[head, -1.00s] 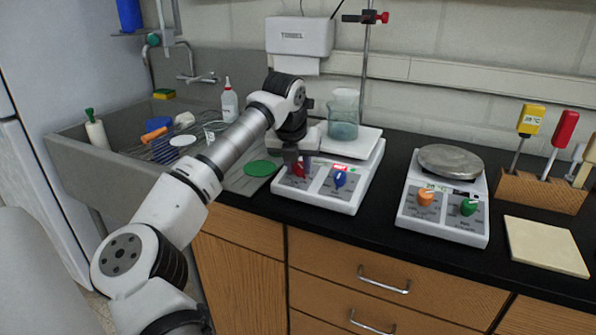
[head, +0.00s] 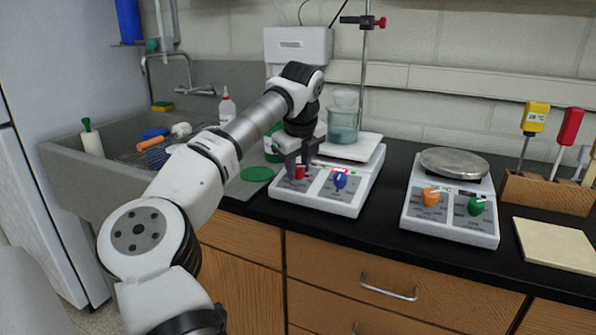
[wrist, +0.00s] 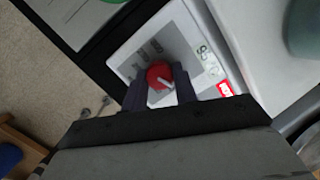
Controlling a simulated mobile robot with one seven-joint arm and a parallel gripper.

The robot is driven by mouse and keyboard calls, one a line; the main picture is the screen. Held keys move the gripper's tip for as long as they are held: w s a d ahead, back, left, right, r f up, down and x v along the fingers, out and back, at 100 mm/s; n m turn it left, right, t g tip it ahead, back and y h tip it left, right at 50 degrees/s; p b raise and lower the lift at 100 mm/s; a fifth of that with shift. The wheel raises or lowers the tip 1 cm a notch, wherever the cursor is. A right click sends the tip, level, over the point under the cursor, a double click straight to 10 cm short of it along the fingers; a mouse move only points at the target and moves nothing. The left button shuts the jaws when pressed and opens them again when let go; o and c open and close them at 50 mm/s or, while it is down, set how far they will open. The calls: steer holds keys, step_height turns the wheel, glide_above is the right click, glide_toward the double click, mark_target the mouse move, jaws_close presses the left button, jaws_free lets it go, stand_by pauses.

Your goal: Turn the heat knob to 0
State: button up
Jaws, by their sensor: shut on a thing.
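The left hot plate (head: 325,195) is white with a grey front panel bearing a red knob (head: 300,172) and a blue knob (head: 340,181). My gripper (head: 299,163) points down at the panel, shut on the red knob. In the wrist view the red knob (wrist: 158,72) sits between the two dark fingers of my gripper (wrist: 160,84). Its white pointer line shows on top. The printed labels around it are too small to read surely, so I cannot tell its exact setting. A small lit red display is beside it.
A glass beaker (head: 343,122) stands on the plate's top, near a stand rod (head: 363,75). A second hot plate (head: 450,229) with orange and green knobs is to the right. The sink (head: 85,185) is at left. Black counter lies clear between the plates.

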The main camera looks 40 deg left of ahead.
steer(key=shift+r+n, duration=0.1)
steer(key=shift+n, duration=0.9)
steer(key=o, duration=1)
